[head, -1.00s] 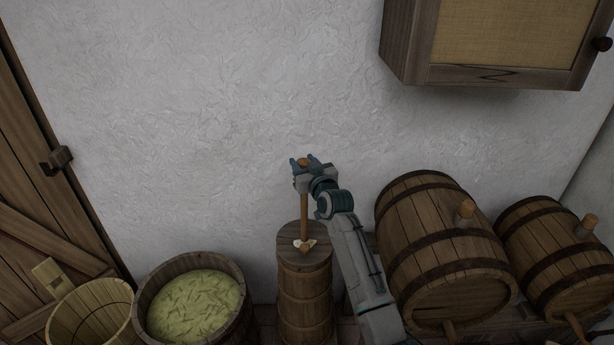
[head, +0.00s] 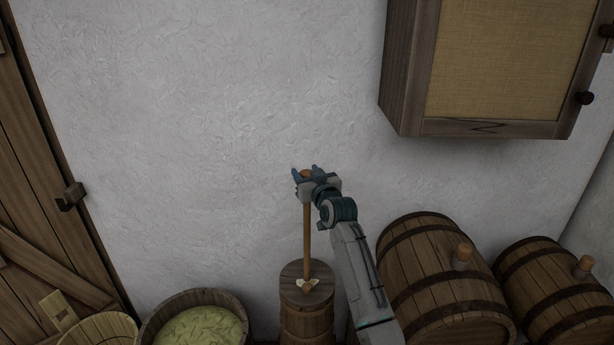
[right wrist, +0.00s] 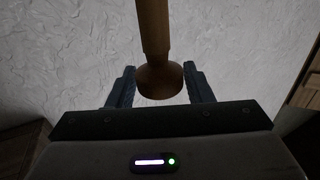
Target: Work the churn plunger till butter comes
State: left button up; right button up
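The churn (head: 305,318) is a tall narrow wooden tub, cut off by the bottom edge in the head view. The plunger rod (head: 306,240) stands upright through its lid (head: 292,279). A pale yellowish-white bit (head: 300,283) shows around the rod on the lid. My right gripper (head: 307,173) is at the rod's top, well above the lid. My left gripper is not in view.
A tub of green shreds (head: 205,328) stands left of the churn, beside a lighter bucket (head: 100,330). Two lying barrels (head: 440,275) (head: 555,285) are to the right. A wall cabinet (head: 490,127) hangs upper right. A wooden door is at left. The wall behind is bare.

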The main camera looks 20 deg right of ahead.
jog(key=shift+o, duration=1)
jog(key=shift+f, duration=0.1)
jog(key=shift+s+f+b, duration=0.2)
jog(key=shift+s+b, duration=0.1)
jog(key=shift+s, duration=0.25)
jog(key=s+d+b, duration=0.1)
jog(key=s+b, duration=0.2)
jog(key=s, duration=0.6)
jog(key=shift+s+r, duration=0.2)
jog(key=shift+s, duration=0.2)
jog(key=shift+d, duration=0.1)
